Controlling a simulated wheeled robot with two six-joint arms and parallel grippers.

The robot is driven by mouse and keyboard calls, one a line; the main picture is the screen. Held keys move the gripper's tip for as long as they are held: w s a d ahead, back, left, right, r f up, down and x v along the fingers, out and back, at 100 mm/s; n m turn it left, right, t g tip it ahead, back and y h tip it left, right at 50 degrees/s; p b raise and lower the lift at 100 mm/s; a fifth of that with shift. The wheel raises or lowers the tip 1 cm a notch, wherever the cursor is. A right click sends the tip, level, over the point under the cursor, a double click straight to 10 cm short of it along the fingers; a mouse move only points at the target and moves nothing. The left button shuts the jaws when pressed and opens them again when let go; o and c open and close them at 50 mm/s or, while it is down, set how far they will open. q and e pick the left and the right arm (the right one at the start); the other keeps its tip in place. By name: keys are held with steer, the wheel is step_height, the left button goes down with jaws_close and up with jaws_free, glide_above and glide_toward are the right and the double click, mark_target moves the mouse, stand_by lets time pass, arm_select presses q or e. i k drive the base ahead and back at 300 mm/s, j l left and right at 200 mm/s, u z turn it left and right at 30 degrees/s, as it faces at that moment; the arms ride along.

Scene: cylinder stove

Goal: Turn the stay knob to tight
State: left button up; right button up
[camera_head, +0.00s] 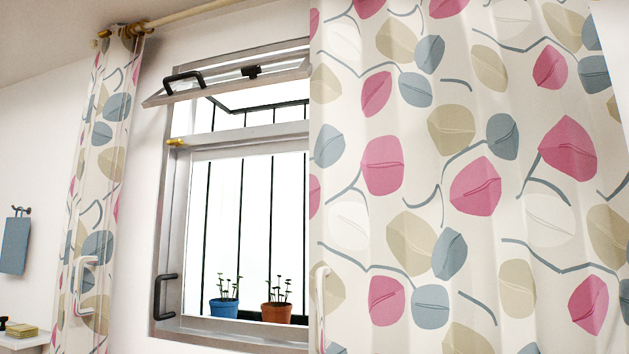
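A grey-framed window (166,220) stands in the middle of the view, with a small upper sash (225,82) tilted open into the room. A black handle (183,79) and a small black fitting (251,71) sit on this sash. A small brass-coloured piece (177,142) sits at the left end of the bar below the upper opening. I cannot tell which of these small fittings is the stay knob, or its setting. The right part of the window is hidden by a curtain. Neither of my grippers is in view.
A patterned curtain (470,180) fills the right, and another (100,170) hangs at left from a rod (180,14). Blue (224,308) and orange (276,312) plant pots stand at the window bottom. A black handle (160,297) is on the lower frame.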

mark_target(177, 143)
steer(key=i+j+z, duration=0.1)
steer(key=i+j, duration=0.3)
steer(key=i+j+z, duration=0.15)
steer(key=i+j, duration=0.25)
steer(key=j, duration=0.15)
